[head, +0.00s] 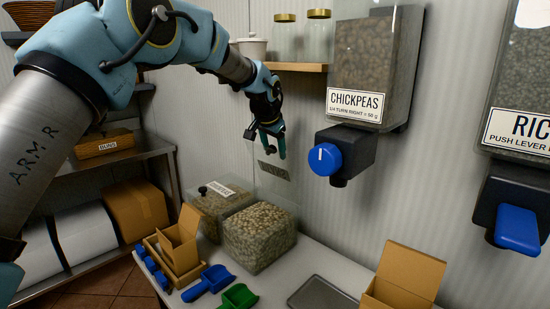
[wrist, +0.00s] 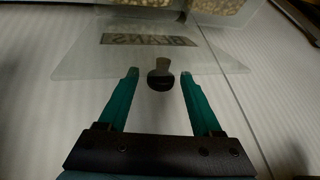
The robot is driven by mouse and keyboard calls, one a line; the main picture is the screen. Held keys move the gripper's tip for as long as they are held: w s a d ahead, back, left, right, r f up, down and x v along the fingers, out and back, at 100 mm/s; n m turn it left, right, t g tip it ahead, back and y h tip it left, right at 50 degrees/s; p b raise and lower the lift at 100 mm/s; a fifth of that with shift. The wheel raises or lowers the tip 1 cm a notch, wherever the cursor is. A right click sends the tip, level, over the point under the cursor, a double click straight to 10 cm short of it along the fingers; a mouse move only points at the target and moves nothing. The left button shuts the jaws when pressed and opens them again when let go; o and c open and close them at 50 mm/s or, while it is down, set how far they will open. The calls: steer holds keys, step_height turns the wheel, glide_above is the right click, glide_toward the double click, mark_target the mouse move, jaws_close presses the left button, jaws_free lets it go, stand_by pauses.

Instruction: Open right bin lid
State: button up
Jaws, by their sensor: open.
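The right bin (head: 260,238) is a clear box full of beans on the counter. Its clear lid (head: 278,185) stands raised at the bin's back, near the wall, with its label facing away and reading reversed. In the wrist view the lid (wrist: 85,62) shows its label and a dark round knob (wrist: 160,80). My gripper (head: 271,150) is just above the raised lid. Its teal fingers (wrist: 160,73) are open, one on each side of the knob, with gaps visible on both sides. The left bin (head: 208,208) has its labelled lid down, with a black knob.
A blue scoop (head: 208,282) and a green scoop (head: 239,296) lie before the bins. Small cardboard boxes (head: 181,250) stand left. A grey tray (head: 317,293) and open box (head: 400,285) are right. The chickpea dispenser (head: 367,70) and jar shelf (head: 298,67) project from the wall.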

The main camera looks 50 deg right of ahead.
steer(key=b+v, duration=0.2)
steer(key=v, duration=0.5)
steer(key=shift+s+a+r, duration=0.1)
steer(key=shift+r, duration=0.15)
